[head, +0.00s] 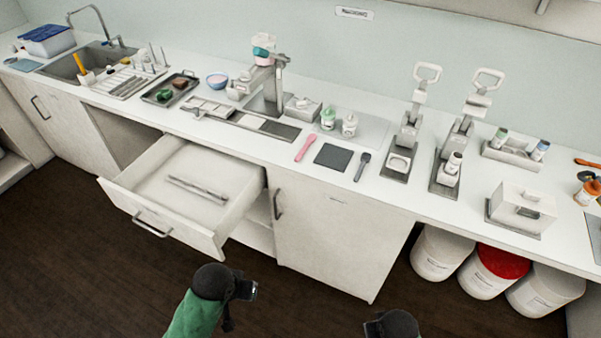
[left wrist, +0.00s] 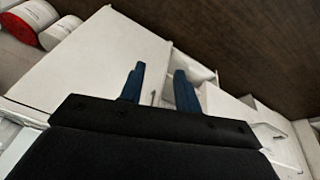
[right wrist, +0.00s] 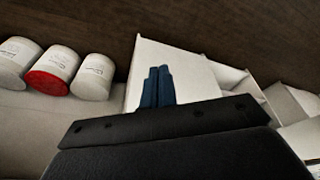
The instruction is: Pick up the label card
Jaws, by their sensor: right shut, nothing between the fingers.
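I cannot pick out a label card for certain. A small white labelled plate (head: 355,12) is on the back wall, and a flat dark square (head: 333,157) lies on the counter between a pink spatula (head: 306,147) and a dark utensil (head: 362,166). My left gripper (head: 250,289) is in front of and below the counter, near the open drawer. Its fingers are apart and empty in the left wrist view (left wrist: 160,82). My right gripper (head: 374,328) is at the bottom edge, mostly cut off. Its fingers are together and empty in the right wrist view (right wrist: 157,84).
A drawer (head: 215,240) stands pulled out with thin metal items inside. A cabinet door (head: 325,245) is ajar. White buckets (head: 440,252), one red-lidded (head: 497,262), stand under the counter at right. The counter (head: 290,180) holds presses, jars and trays. Dark floor is clear.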

